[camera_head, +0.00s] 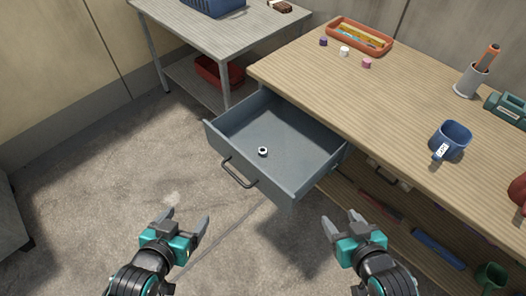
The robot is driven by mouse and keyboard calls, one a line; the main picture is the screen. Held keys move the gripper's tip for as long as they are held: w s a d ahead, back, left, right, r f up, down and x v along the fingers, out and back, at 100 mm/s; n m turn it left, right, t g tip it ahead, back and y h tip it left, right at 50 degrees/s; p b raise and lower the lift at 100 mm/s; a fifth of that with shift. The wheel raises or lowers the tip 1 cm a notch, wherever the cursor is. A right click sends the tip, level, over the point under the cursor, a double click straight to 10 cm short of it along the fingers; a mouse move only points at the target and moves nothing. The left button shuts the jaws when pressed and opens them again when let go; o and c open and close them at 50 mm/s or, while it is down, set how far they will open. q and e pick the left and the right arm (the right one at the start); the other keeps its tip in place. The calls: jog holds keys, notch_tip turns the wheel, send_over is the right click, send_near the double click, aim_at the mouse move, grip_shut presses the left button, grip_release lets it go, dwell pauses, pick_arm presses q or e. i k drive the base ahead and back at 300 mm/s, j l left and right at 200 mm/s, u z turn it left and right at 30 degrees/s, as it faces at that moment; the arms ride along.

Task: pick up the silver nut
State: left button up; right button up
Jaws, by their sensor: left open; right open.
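A small silver nut (263,152) with a dark centre lies on the floor of the open grey drawer (290,158), close to its front wall. The drawer is pulled out from under the wooden workbench (400,95) and has a dark handle (238,173). My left gripper (187,222) is open and empty, below and left of the drawer front. My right gripper (340,222) is open and empty, below and right of the drawer. Both grippers are apart from the nut and the drawer.
On the workbench are an orange tray (361,42), small coloured caps, a blue mug (451,141), a grey holder (469,82) and a teal tool (507,108). A grey metal table (222,38) stands at the back left. A shelf with tools (437,247) lies under the bench.

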aim_at(261, 149)
jog(key=k+j+u, duration=0.15)
jog(key=j, duration=1.1)
jog(key=i, duration=0.55)
